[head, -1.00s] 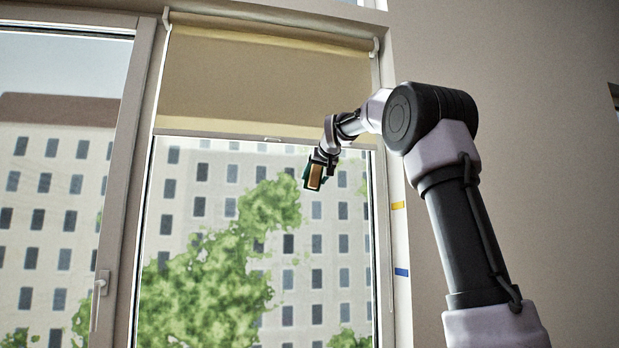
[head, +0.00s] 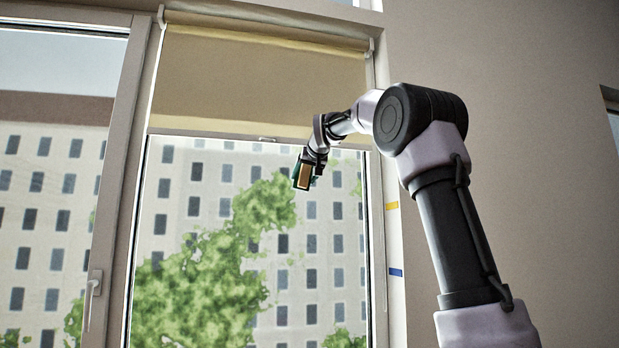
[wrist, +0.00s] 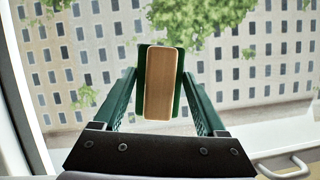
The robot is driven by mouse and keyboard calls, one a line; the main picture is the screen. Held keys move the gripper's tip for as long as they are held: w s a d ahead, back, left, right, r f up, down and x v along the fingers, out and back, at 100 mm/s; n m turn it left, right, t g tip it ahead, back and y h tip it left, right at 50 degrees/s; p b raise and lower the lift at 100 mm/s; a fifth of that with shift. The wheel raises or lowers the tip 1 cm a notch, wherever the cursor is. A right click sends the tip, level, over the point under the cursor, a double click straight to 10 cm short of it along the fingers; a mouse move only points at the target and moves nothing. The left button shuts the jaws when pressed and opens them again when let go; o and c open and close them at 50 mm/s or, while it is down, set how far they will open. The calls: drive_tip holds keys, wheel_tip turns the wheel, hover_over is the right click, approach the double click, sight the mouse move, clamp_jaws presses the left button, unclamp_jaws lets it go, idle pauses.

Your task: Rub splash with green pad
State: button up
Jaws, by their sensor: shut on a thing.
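My gripper (head: 307,170) is raised in front of the tall window pane, below the roller blind. It is shut on the green pad (head: 301,178), which has a tan wooden-looking block on its back. In the wrist view the green pad (wrist: 143,85) sits upright between the two green fingers, with its tan block facing the camera. I cannot tell whether the pad touches the glass. No splash can be made out on the window pane (head: 200,165) in either view.
A tan roller blind (head: 260,80) covers the window's top. A window handle (head: 94,285) is on the frame at left. Yellow tape (head: 391,206) and blue tape (head: 396,272) mark the right frame. A pale handle (wrist: 285,167) shows at lower right in the wrist view.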

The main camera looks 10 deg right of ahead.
drive_tip(key=shift+a+f, duration=0.1)
drive_tip(key=shift+a, duration=1.95)
drive_tip(key=shift+s, duration=0.15)
drive_tip(key=shift+s+d, duration=0.1)
drive_tip(key=shift+s, duration=2.8)
drive_tip(key=shift+s, duration=1.5)
